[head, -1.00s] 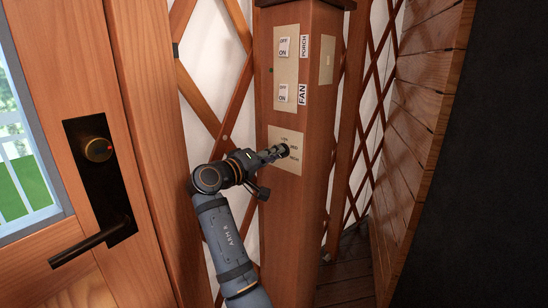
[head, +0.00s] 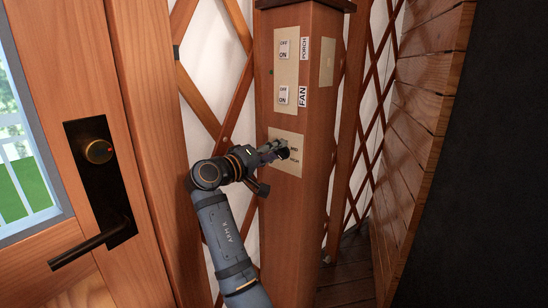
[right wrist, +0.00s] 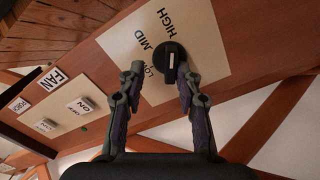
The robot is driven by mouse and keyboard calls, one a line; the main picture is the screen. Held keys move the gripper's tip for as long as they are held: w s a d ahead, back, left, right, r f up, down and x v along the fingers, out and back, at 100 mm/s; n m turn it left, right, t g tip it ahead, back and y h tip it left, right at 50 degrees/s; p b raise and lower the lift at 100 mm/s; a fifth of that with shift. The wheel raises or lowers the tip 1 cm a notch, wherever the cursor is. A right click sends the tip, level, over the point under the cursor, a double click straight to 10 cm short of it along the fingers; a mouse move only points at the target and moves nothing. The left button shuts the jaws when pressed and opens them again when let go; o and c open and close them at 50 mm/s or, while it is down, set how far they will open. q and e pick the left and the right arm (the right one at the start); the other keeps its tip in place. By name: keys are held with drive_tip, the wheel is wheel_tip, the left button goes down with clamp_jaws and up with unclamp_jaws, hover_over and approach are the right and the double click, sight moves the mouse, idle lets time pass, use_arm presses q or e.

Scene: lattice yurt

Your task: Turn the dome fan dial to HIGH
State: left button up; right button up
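The fan dial is a black round knob (right wrist: 171,62) with a white mark, on a pale plate (right wrist: 213,70) labelled LOW, MID and HIGH. The mark runs up and down the right wrist picture, toward HIGH above the knob; I cannot tell which end is the pointer. In the head view the dial (head: 283,154) sits low on the wooden post, partly hidden by my right gripper (head: 271,151). In the right wrist view the fingers of my right gripper (right wrist: 160,85) are apart, with the knob just beyond and between their tips; contact is not clear. My left gripper is out of view.
Above the dial on the post (head: 290,210) are the FAN switch (head: 283,95) and the PORCH switch (head: 284,49). A wooden door with a black handle (head: 95,240) stands at the left. Lattice (head: 215,60) and a slatted wooden wall (head: 425,100) flank the post.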

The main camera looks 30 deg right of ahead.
sight(285, 118)
drive_tip(key=shift+o, duration=0.2)
drive_tip(key=r, duration=0.5)
drive_tip(key=shift+w+d+r, duration=0.3)
drive_tip(key=shift+w+r, duration=0.05)
drive_tip(key=shift+w, duration=0.05)
drive_tip(key=r, duration=0.1)
drive_tip(key=s+r, duration=0.1)
drive_tip(key=r, duration=0.1)
drive_tip(key=shift+s+a+r, duration=0.15)
drive_tip(key=shift+s+a, duration=0.05)
drive_tip(key=shift+a, duration=0.2)
drive_tip(key=shift+c, duration=0.2)
drive_tip(key=shift+w+d+f, duration=0.2)
drive_tip(key=shift+w+f, duration=0.1)
drive_tip(key=shift+w, duration=0.1)
drive_tip(key=shift+s+a+r, duration=0.1)
drive_tip(key=shift+s, duration=0.1)
drive_tip(key=shift+w, duration=0.1)
